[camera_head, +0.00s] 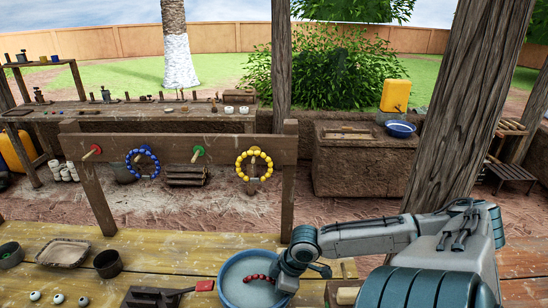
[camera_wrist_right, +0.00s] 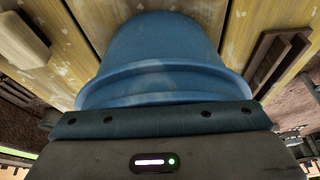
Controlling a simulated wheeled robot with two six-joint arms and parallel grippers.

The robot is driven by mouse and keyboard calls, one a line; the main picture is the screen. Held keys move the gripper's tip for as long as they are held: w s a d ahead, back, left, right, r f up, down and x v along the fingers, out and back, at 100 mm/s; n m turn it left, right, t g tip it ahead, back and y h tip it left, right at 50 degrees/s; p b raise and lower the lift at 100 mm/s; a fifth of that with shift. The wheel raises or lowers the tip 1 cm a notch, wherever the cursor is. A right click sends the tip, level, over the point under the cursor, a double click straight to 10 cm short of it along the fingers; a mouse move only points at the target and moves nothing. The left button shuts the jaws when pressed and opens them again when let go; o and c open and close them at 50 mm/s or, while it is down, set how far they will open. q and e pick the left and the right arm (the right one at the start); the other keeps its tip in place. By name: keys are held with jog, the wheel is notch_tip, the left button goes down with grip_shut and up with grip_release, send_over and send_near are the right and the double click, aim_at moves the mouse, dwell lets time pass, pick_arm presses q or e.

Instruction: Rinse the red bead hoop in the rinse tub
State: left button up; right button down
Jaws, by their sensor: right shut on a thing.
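The blue rinse tub (camera_head: 229,290) stands on the yellow plank table at the bottom centre of the head view. The red bead hoop (camera_head: 258,277) shows as a short row of red beads over the tub's inside; my gripper hides the rest. My right gripper (camera_head: 280,281) reaches down over the tub's right side and is shut on the hoop. I cannot tell how deep the hoop sits. In the right wrist view the tub's blue wall (camera_wrist_right: 165,50) fills the middle; the hoop and the fingertips are hidden there. My left gripper is in neither view.
Behind the table, a wooden rail (camera_head: 220,150) holds a blue bead hoop (camera_head: 129,166) and a yellow bead hoop (camera_head: 240,169) on pegs. A dark cup (camera_head: 107,264) and a square dish (camera_head: 63,253) stand farther left.

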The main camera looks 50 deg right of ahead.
jog(key=shift+d+r+p, duration=0.25)
jog(key=shift+r+p, duration=0.1)
jog(key=shift+r, duration=0.25)
jog(key=p+v, duration=0.3)
jog(key=shift+a+r, duration=0.15)
jog(key=shift+r, duration=0.1)
jog(key=shift+w+r+p, duration=0.3)
jog(key=shift+r+p, duration=0.65)
jog(key=shift+p, duration=0.05)
notch_tip(320, 180, up, 5)
jog(key=p, duration=0.5)
jog(key=shift+a, duration=0.1)
